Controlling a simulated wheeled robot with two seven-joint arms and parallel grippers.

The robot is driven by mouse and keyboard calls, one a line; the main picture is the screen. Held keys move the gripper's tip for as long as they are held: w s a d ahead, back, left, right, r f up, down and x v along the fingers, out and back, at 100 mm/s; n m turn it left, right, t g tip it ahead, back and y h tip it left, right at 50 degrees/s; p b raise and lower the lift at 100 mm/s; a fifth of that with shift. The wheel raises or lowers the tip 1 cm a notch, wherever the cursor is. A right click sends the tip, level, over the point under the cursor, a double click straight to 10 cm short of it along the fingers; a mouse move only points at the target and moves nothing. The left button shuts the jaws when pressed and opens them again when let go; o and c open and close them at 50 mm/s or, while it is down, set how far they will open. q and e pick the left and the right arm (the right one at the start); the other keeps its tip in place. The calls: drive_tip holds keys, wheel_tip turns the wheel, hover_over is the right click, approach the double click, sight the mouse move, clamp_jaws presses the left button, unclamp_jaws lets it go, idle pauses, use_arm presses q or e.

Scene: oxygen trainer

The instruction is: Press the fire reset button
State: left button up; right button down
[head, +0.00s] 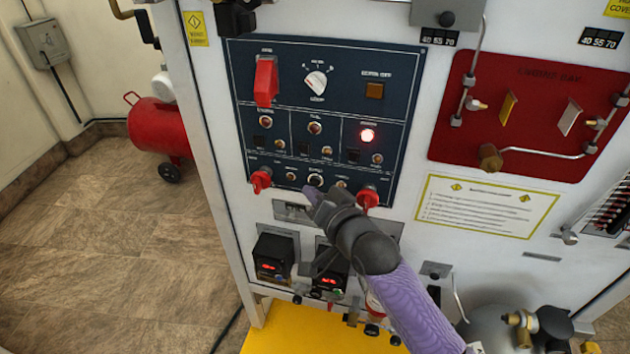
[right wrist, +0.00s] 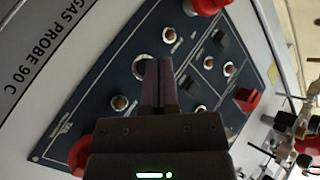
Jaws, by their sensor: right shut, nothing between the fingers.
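The dark blue control panel (head: 345,100) is on the front of the white cabinet. Its bottom row holds a silver-ringed round button (head: 316,179) between two small brass-ringed lamps or buttons; the labels are too small to read, so I cannot confirm which is fire reset. My right gripper (head: 309,193) is shut and empty, its tips just below that ringed button. In the right wrist view the closed fingertips (right wrist: 158,63) overlap the right part of the ringed button (right wrist: 139,66). I cannot tell whether they touch it. My left gripper is not in view.
Red switch covers (head: 261,181) and (head: 368,196) flank the bottom row. A lit red lamp (head: 367,135) glows above. Two black display units (head: 273,257) sit below the panel, and a red panel with pipes (head: 530,115) is on the right. Open floor lies left.

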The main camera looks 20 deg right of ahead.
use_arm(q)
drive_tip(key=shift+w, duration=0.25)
use_arm(e)
drive_tip(key=shift+w+d, duration=0.2)
drive_tip(key=shift+w, duration=0.1)
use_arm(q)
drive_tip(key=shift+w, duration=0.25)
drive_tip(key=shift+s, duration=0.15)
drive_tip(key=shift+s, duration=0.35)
use_arm(e)
drive_tip(key=shift+w+d, duration=0.15)
drive_tip(key=shift+w, duration=0.05)
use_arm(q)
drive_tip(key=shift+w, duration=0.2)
use_arm(e)
drive_tip(key=shift+w+d, duration=0.1)
drive_tip(key=shift+w, duration=0.05)
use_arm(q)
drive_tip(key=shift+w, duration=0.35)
